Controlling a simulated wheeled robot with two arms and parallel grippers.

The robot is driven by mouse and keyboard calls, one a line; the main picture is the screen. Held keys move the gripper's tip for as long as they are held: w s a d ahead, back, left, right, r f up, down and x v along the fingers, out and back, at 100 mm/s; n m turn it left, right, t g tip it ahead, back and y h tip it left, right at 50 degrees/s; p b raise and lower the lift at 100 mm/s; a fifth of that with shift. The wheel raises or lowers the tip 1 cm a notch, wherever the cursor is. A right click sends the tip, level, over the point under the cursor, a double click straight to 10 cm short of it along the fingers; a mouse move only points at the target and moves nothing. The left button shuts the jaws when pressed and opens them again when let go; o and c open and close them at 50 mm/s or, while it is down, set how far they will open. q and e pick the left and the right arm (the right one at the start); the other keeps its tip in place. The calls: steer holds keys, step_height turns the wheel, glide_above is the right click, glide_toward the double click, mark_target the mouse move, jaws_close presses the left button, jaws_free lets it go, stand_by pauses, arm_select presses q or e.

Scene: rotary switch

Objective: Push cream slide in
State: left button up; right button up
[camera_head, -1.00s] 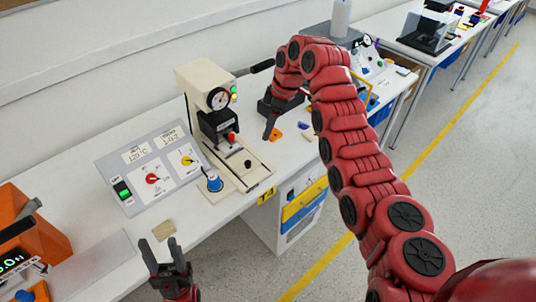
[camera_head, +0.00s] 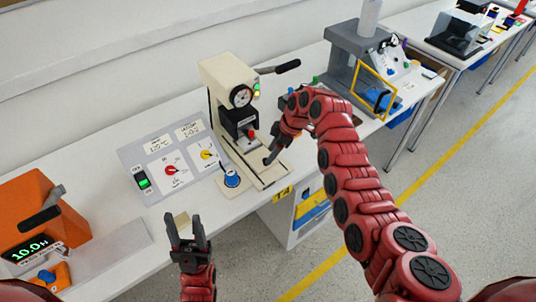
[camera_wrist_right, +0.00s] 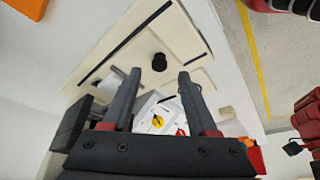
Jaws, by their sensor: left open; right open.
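The cream press (camera_head: 222,80) stands on the white bench with its cream slide (camera_head: 268,176) out toward the front edge. The slide carries a black knob, which shows in the right wrist view (camera_wrist_right: 159,62). My right gripper (camera_head: 270,160) is over the slide, with its fingers partly hiding it. In the right wrist view my right gripper (camera_wrist_right: 160,76) is open, with the knob framed between and just beyond its fingertips. I cannot tell whether it touches the knob.
A grey control panel (camera_head: 150,151) with red and yellow dials lies left of the press. A blue knob (camera_head: 232,179) is beside the slide. An orange unit (camera_head: 38,215) stands far left. A grey machine (camera_head: 352,52) stands behind my right arm.

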steer(key=shift+x, duration=1.95)
jaws_close()
